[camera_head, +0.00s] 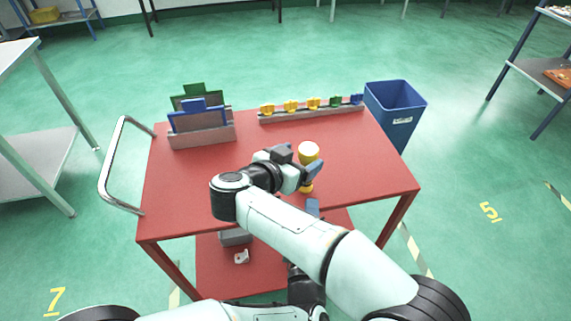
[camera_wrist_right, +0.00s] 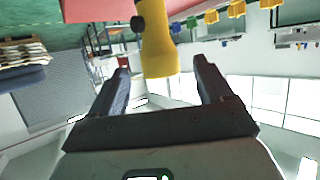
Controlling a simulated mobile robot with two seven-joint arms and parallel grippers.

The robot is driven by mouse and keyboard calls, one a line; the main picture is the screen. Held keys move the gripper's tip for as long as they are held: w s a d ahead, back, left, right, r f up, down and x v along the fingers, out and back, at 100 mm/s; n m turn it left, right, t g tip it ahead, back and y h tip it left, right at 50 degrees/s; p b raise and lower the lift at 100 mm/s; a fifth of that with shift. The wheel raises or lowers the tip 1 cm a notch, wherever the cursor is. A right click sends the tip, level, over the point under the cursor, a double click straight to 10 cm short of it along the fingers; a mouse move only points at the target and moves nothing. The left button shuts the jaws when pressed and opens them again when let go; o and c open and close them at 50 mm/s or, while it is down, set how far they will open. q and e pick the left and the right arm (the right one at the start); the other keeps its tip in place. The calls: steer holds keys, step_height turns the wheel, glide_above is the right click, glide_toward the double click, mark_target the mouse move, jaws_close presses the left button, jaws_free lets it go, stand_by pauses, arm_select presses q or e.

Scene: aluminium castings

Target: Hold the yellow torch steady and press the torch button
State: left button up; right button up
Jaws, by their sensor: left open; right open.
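The yellow torch (camera_head: 308,150) stands upright at the front right of the red cart top, its pale lens upward. My right gripper (camera_head: 299,162) is open at the torch, with one finger on either side of it. In the right wrist view, the torch (camera_wrist_right: 159,48) shows between the open fingers of the right gripper (camera_wrist_right: 161,66), with visible gaps at both sides. A dark button (camera_wrist_right: 137,23) sticks out from its side.
The red cart (camera_head: 180,195) carries a grey rack (camera_head: 203,138) with green and blue pieces at back left. A long rail (camera_head: 310,114) with several coloured pieces runs along the back. A blue bin (camera_head: 397,110) stands behind the right corner. The cart top's left front is clear.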

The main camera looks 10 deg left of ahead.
mark_target(311, 152)
steer(key=x, duration=0.6)
steer(key=c, duration=1)
arm_select(q)
steer(key=shift+c, duration=0.6)
arm_select(e)
steer(key=shift+c, duration=0.9)
arm_select(q)
jaws_close()
